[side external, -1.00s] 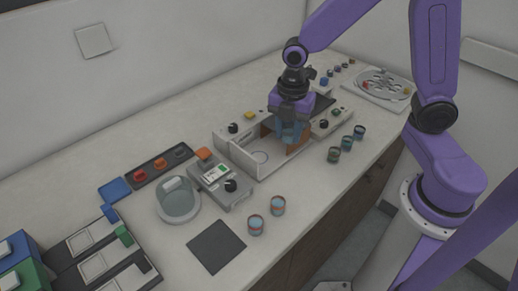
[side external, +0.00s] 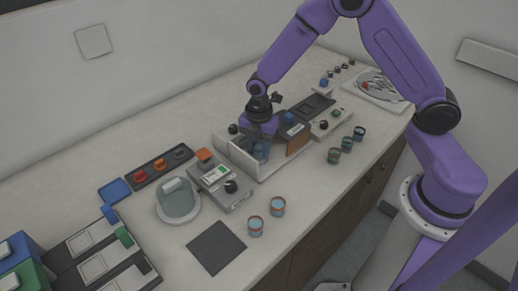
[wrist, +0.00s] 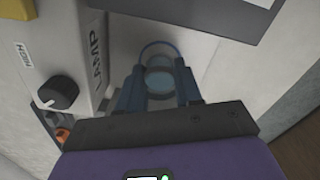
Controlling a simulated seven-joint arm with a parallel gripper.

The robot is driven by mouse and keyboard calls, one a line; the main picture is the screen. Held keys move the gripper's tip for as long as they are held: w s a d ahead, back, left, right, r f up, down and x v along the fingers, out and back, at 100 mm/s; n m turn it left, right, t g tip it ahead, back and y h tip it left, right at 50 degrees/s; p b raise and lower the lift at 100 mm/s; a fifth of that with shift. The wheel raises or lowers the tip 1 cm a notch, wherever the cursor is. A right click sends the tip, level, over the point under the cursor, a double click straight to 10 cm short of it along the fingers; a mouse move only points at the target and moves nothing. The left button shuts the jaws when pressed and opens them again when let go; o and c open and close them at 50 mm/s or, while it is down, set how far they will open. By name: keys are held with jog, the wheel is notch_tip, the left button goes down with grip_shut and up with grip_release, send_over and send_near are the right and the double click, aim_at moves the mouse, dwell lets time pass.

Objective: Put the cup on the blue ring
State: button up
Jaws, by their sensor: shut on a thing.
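My gripper (side external: 260,153) is shut on a small cup with a light-blue top, over the pale plate at the left end of the mounting press (side external: 297,138). In the wrist view the cup (wrist: 159,82) sits between my gripper's two blue fingers (wrist: 159,92). The blue ring (wrist: 160,43) shows as a thin arc on the pale plate just beyond the cup. Its near part is hidden by the cup and fingers. I cannot tell whether the cup touches the plate.
A white panel stands at the plate's left edge, and a unit with a black knob (wrist: 58,92) is close beside my fingers. Two red-rimmed cups (side external: 277,206) and several dark cups (side external: 347,144) stand towards the counter's front.

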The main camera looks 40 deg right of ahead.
jog(key=shift+f, duration=0.5)
jog(key=shift+f, duration=0.15)
jog(key=o, duration=1.1)
notch_tip(320, 180, up, 12)
jog(key=s+d+r+m, duration=0.1)
jog(key=s+r+m, duration=0.1)
jog(key=s, duration=0.7)
jog(key=s+d+r+m, duration=0.1)
jog(key=s+m, duration=0.3)
jog(key=s, duration=0.5)
jog(key=s+d+r+m, duration=0.2)
jog(key=s+m, duration=0.1)
jog(key=s, duration=0.6)
jog(key=shift+s+d+r+m, duration=0.1)
jog(key=shift+s+r+m, duration=0.05)
jog(key=shift+r+m, duration=0.2)
